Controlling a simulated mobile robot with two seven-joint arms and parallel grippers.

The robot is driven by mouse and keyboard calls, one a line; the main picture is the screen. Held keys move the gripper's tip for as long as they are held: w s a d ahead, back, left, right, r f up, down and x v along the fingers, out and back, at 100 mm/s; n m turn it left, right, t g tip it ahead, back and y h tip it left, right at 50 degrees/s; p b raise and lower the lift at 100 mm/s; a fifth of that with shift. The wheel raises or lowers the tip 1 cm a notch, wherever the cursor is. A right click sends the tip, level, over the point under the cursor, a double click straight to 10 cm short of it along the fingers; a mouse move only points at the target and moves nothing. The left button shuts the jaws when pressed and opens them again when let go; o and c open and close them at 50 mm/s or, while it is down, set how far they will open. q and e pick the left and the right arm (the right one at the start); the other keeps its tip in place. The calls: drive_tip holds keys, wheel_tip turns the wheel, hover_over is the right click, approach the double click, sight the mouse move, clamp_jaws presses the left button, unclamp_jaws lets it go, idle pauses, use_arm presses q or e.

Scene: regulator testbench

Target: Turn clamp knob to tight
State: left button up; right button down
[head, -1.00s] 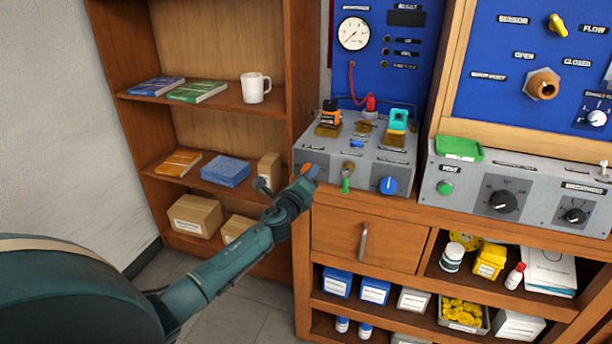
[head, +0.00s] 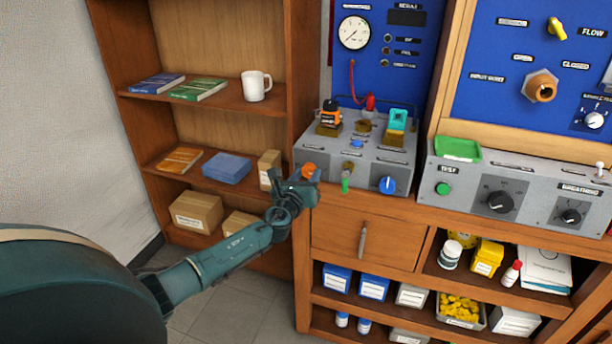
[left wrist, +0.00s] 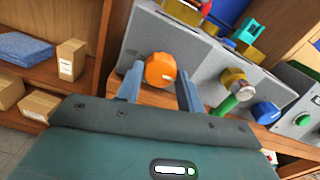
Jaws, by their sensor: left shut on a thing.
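An orange knob (head: 308,170) sits at the left end of the front face of the grey bench box (head: 325,160). It also shows in the left wrist view (left wrist: 160,70). My left gripper (head: 304,177) is at this knob, with one finger on each side, and is shut on it. The fingers (left wrist: 160,88) partly hide the knob in the head view. A green-tipped brass fitting (head: 346,180) and a blue knob (head: 387,185) are on the same face to the right. The labels are too small to read. My right gripper is out of view.
Fixtures with an orange-black part (head: 329,113) and a teal part (head: 398,119) stand on the box top. A closed drawer (head: 340,235) is below. A wooden shelf with boxes (head: 196,212) and a mug (head: 255,87) stands left.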

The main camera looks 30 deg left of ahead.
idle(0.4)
use_arm(q)
drive_tip(key=o, duration=1)
drive_tip(key=p+v, duration=0.1)
drive_tip(key=v, duration=1.2)
drive_tip(key=shift+s+a, duration=0.1)
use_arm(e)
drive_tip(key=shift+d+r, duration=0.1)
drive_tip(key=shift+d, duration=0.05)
